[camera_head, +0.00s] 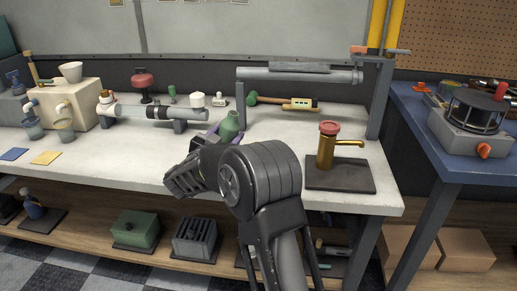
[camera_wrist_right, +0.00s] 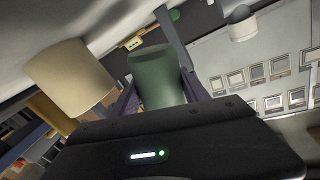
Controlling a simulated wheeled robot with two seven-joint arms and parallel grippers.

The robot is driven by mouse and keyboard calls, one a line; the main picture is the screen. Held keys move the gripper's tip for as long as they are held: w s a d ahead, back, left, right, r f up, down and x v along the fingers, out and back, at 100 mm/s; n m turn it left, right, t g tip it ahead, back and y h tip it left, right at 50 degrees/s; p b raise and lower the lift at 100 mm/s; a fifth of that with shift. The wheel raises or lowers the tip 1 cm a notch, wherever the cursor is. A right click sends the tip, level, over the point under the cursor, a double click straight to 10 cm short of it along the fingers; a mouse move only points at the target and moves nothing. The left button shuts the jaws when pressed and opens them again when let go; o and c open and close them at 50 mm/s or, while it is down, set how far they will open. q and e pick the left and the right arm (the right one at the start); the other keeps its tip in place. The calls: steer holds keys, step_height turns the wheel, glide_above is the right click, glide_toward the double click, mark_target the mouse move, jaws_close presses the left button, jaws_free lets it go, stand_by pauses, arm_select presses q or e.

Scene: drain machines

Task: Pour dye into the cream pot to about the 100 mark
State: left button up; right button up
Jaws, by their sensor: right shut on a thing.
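My right gripper (camera_head: 222,138) is shut on a green vessel (camera_head: 229,124) with a narrower neck, held over the bench and leaning slightly. In the right wrist view the green vessel (camera_wrist_right: 157,76) sits between the purple fingers (camera_wrist_right: 160,95). A cream cylindrical pot (camera_wrist_right: 70,76) is beside it there, apart from it, at the upper left. I cannot make out this pot in the head view, where my right arm covers part of the bench. No dye, stream or level mark can be made out. My left gripper is not in view.
A brass spout with a red cap (camera_head: 327,146) stands on a dark plate to the right. Bare bench (camera_head: 130,160) shows front left.

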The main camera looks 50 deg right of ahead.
steer(key=shift+s+f, duration=0.1)
steer(key=shift+f, duration=0.1)
steer(key=shift+r+m, duration=0.15)
steer(key=shift+m, duration=0.35)
steer(key=shift+s+d+r+m, duration=0.1)
steer(key=shift+s+r+m, duration=0.15)
steer(key=shift+r+m, duration=0.45)
steer(key=shift+s+d+f+m, duration=0.15)
steer(key=shift+s+m, duration=0.15)
steer(key=shift+m, duration=1.1)
steer(key=shift+w, duration=0.1)
steer(key=shift+w+f+m, duration=0.25)
steer(key=shift+f+m, duration=0.35)
steer(key=shift+m, duration=0.5)
steer(key=shift+w+a+f+m+y, duration=0.15)
steer(key=shift+f+m, duration=0.05)
steer(key=shift+m, duration=0.6)
steer(key=shift+w+a+f+m+y, duration=0.15)
steer(key=shift+f+m, duration=0.05)
steer(key=shift+m, duration=0.6)
stand_by(1.4)
steer(key=shift+s+d+r+m, duration=0.1)
steer(key=shift+s+r+m, duration=0.1)
steer(key=shift+r, duration=0.15)
steer(key=shift+s+r+m, duration=0.1)
steer(key=shift+r+m, duration=0.1)
steer(key=shift+r, duration=0.15)
stand_by(0.3)
